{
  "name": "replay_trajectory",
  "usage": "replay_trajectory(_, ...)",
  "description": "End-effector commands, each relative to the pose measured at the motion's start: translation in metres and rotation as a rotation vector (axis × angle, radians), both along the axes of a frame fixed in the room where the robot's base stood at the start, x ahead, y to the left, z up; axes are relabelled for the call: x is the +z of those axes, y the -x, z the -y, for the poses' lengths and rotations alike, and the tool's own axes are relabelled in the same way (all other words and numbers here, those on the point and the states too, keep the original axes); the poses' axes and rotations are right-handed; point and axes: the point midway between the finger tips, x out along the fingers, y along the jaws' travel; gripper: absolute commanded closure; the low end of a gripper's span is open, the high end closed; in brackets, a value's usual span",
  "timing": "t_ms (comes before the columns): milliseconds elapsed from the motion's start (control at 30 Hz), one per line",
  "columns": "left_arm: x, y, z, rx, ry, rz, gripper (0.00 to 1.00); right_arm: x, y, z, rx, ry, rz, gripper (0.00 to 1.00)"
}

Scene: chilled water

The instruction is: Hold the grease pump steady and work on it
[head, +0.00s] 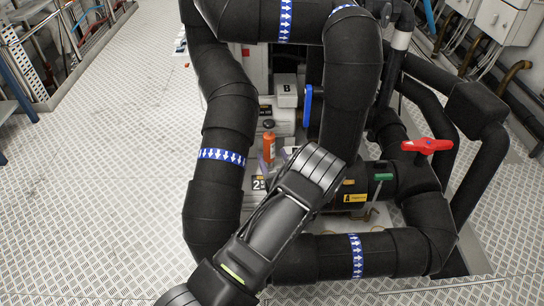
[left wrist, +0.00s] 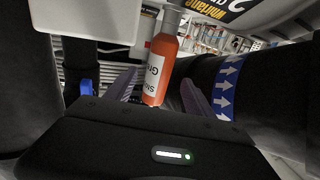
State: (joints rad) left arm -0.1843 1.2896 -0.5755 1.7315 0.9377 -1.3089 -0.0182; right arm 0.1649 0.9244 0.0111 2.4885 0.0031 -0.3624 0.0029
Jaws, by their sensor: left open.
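The grease pump, an orange bottle with a white label, (head: 268,147) stands among the machinery inside the loop of black pipes in the head view. In the left wrist view the orange bottle (left wrist: 158,72) is between my two fingers, with its label lettering upside down and a grey part at its upper end. My left gripper (head: 275,160) is open, with its fingers on either side of the bottle. In the left wrist view there are gaps between the bottle and the fingers of the gripper (left wrist: 160,95). My wrist hides part of the bottle's surroundings in the head view. My right gripper is out of view.
Thick black pipes with blue arrow bands (head: 221,155) surround the spot closely. A blue lever (head: 308,105), a white box marked B (head: 287,90) and a red valve handle (head: 427,146) are nearby. The patterned metal floor (head: 110,150) to the left is clear.

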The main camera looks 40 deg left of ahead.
Motion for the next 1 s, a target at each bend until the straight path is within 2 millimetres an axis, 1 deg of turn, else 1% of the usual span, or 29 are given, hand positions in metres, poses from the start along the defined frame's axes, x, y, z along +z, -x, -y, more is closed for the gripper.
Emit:
replay_trajectory(167,-0.001,-0.004,-0.006,0.002,0.001,0.001,0.38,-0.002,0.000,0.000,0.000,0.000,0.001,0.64)
replay_trajectory(267,-0.001,-0.010,-0.013,0.001,0.000,0.002,0.38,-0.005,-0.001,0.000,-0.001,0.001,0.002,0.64)
replay_trajectory(500,-0.002,-0.031,-0.042,0.002,0.000,0.002,0.38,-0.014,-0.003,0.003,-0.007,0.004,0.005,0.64)
replay_trajectory(633,-0.002,-0.041,-0.054,0.001,-0.001,0.001,0.38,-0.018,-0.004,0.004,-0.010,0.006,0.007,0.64)
replay_trajectory(800,-0.001,-0.047,-0.062,0.000,0.001,-0.001,0.38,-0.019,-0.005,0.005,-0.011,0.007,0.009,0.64)
replay_trajectory(1000,0.000,-0.047,-0.062,0.000,0.001,-0.001,0.38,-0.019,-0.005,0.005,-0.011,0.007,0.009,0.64)
